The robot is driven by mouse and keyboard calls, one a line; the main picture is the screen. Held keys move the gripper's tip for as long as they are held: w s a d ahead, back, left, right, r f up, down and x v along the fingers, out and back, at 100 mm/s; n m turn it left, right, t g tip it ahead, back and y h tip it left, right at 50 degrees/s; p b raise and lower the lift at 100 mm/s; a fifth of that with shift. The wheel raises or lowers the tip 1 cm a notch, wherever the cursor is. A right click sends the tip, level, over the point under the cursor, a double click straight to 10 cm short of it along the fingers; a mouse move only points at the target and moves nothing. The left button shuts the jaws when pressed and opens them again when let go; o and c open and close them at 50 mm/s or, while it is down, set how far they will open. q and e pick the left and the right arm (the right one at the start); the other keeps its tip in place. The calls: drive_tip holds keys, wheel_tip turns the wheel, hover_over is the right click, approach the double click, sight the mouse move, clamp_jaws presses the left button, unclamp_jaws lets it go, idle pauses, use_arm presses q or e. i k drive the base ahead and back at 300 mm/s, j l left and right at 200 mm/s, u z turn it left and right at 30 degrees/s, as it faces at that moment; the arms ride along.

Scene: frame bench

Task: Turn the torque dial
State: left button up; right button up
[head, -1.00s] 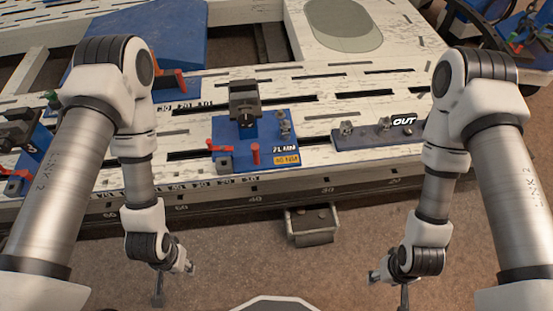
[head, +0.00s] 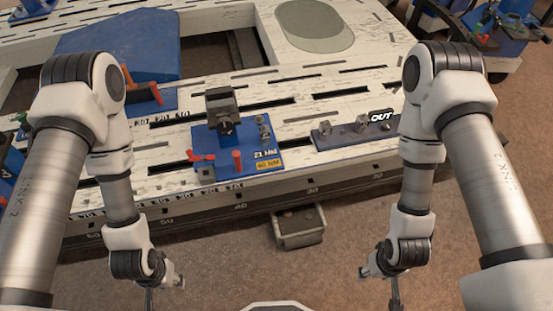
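A blue fixture plate (head: 250,158) sits on the near side of the white slotted bench, with a dark clamp-like block (head: 222,105) standing on it. I cannot make out for certain which part is the torque dial. My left gripper (head: 165,287) hangs low in front of the bench, left of the plate and apart from it. My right gripper (head: 381,286) hangs low on the right, also apart from everything. The fingers of both are too small to read.
A blue strip marked "OUT" (head: 350,137) with small metal fittings lies right of the plate. A grey bin (head: 300,229) is below the bench's front edge (head: 240,206). A large blue wedge (head: 118,58) stands at the back left.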

sight(386, 126)
drive_tip(key=z, duration=1)
